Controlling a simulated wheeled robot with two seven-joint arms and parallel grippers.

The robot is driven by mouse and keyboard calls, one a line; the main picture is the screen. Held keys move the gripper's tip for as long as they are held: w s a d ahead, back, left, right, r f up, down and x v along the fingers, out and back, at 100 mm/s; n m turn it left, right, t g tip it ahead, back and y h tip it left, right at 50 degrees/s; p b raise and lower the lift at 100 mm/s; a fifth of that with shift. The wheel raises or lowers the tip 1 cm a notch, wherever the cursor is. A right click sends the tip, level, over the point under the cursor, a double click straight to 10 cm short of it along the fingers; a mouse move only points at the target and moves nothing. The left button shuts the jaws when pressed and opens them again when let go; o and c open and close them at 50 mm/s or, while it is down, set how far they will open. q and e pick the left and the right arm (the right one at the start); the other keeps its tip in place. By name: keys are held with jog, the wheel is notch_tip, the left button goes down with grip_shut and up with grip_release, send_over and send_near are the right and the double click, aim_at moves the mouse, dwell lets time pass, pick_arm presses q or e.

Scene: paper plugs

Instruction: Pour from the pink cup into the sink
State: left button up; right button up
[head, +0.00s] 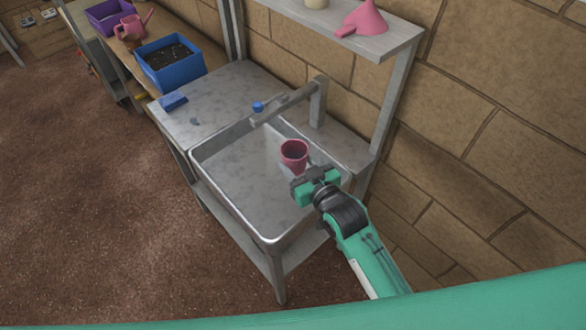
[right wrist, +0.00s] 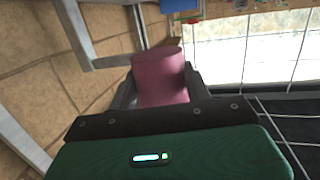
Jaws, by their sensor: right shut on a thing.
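The pink cup (head: 294,154) is held over the right part of the grey metal sink (head: 240,185) in the head view. It looks close to upright, with its dark opening showing from above; its contents cannot be made out. My right gripper (head: 302,172) is shut on the cup. In the right wrist view the pink cup (right wrist: 160,78) sits between the two dark fingers of my right gripper (right wrist: 160,90). My left gripper is in neither view.
A grey faucet (head: 290,103) with a blue knob (head: 257,106) stands behind the sink. A blue box of soil (head: 170,63) and a blue sponge-like block (head: 173,101) are at the left.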

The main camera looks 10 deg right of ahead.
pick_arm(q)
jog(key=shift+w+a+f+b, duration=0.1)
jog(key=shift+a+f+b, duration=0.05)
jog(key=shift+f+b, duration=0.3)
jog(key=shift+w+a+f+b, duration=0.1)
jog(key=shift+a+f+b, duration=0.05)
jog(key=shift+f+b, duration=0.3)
pick_arm(e)
jog(key=w+a+f+n+g+y, duration=0.2)
jog(key=w+f+n, duration=0.1)
jog(key=f, duration=0.9)
jog(key=shift+w+n, duration=0.4)
jog(key=shift+w, duration=0.45)
jog(key=shift+a, duration=0.1)
jog(key=shift+d+r+n+g, duration=0.25)
jog(key=shift+n+g, duration=0.05)
jog(key=shift+n, duration=0.2)
